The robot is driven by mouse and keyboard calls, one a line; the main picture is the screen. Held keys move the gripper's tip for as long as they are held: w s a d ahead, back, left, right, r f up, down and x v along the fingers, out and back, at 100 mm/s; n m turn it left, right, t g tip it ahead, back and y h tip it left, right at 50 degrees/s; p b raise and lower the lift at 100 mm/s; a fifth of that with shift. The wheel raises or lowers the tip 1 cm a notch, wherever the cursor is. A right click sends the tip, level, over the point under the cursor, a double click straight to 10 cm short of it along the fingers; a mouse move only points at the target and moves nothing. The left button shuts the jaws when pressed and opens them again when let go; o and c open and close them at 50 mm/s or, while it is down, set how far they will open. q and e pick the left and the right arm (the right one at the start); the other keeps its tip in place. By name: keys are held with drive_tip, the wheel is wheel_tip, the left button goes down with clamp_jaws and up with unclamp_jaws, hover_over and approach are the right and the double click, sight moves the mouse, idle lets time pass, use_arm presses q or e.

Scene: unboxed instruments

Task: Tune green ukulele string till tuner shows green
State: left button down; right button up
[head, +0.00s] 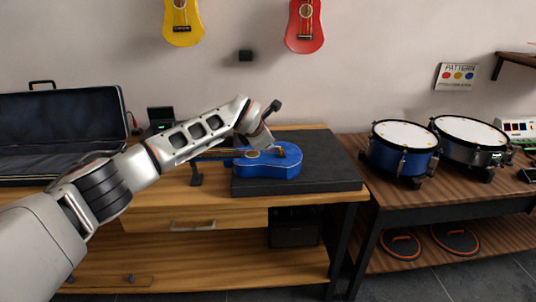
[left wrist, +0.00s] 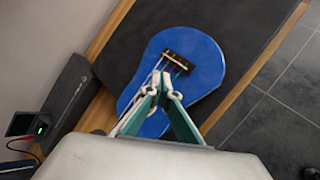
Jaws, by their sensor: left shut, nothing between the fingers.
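A blue ukulele (head: 268,166) lies face up on a dark mat (head: 325,150) on the wooden bench. In the left wrist view, its blue body (left wrist: 204,62) shows the bridge (left wrist: 178,60) with coloured strings running toward my fingers. A green string is among them, but the strings are thin and partly hidden. My left gripper (left wrist: 163,78) is shut and empty, its tips over the ukulele's body near the strings; contact cannot be told. In the head view the left gripper (head: 280,150) hides part of the body. A small dark device, likely the tuner (head: 161,117), shows a green patch; its screen (left wrist: 22,125) is too small to read.
An open dark case (head: 62,118) stands at the left. A black stand (head: 196,175) is under the neck. Blue (head: 403,137) and dark (head: 468,130) drums stand on the right table. Yellow (head: 183,20) and red (head: 304,25) ukuleles hang on the wall.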

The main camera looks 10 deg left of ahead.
drive_tip(key=shift+w+r, duration=0.1)
drive_tip(key=shift+r, duration=0.1)
idle(0.3)
use_arm(q)
drive_tip(key=shift+f, duration=0.15)
drive_tip(key=shift+f, duration=0.25)
use_arm(e)
drive_tip(key=shift+f, duration=0.15)
use_arm(q)
drive_tip(key=shift+f, duration=0.35)
idle(0.5)
use_arm(e)
drive_tip(key=shift+r, duration=0.25)
use_arm(q)
drive_tip(key=shift+r+p, duration=0.35)
drive_tip(key=shift+r, duration=0.45)
use_arm(e)
drive_tip(key=shift+w+r, duration=0.25)
drive_tip(key=shift+r, duration=0.25)
